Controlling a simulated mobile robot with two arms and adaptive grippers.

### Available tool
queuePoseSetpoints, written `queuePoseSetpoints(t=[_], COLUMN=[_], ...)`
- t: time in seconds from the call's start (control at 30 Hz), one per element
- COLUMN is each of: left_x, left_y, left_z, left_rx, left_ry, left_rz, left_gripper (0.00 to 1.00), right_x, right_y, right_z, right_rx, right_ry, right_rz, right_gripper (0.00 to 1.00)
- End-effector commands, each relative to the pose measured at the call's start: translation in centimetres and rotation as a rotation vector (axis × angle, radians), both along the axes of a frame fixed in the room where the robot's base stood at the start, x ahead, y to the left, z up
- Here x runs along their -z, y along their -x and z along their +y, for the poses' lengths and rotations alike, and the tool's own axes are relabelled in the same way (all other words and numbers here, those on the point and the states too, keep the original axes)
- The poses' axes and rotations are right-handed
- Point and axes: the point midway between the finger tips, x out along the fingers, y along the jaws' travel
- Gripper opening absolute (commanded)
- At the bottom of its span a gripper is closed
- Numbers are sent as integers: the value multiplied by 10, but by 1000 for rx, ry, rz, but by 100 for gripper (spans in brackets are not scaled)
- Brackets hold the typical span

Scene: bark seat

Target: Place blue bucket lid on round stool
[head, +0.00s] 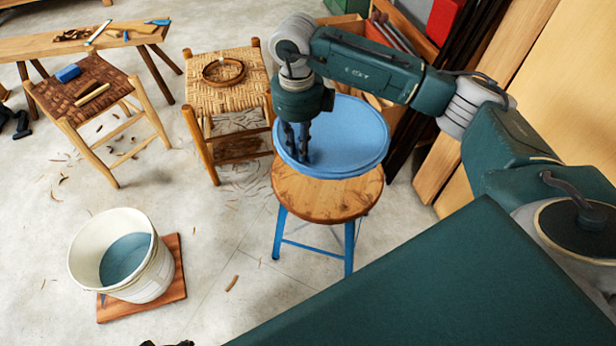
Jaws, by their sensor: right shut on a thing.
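The blue bucket lid (350,135) is a wide flat disc in the head view. My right gripper (297,160) is shut on its left part, fingers pointing down. The lid lies over the back part of the round stool (322,203), which has a wooden top and blue legs. The front of the stool top is bare. I cannot tell whether the lid touches the stool or hangs just above it. Small dark tips at the bottom edge look like my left gripper (167,343); its jaws are too cut off to judge.
A white bucket (150,280) with a blue-grey inside stands on a wooden board (175,288) at lower left. Two woven stools (225,97) (85,85) and a bench (75,45) stand behind. Wood panels lean at right. Shavings litter the open floor.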

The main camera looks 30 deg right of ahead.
Motion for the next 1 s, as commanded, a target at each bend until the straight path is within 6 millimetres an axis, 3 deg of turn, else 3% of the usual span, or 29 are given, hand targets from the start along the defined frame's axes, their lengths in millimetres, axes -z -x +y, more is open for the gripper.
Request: queuePoseSetpoints(t=[0.1, 0.33, 0.57, 0.8, 1.0], left_x=[-14, -43, -57, -79, -83], left_y=[-2, -3, -1, 1, 3], left_z=[0, 1, 1, 2, 2], left_rx=[-1, -4, -4, -6, -7], left_ry=[0, 2, 2, 3, 2], left_rz=[-11, -26, -32, -44, -45], left_gripper=[40, 40, 40, 40, 40], right_x=[36, 90, 111, 146, 150], right_y=[1, 1, 0, 0, 0], right_z=[0, 1, 0, 1, 0], right_rx=[0, -2, -2, -3, -3], right_ry=[0, 0, 0, -1, 0], right_rz=[4, 2, 0, 0, -1], right_gripper=[0, 0, 0, 0, 0])
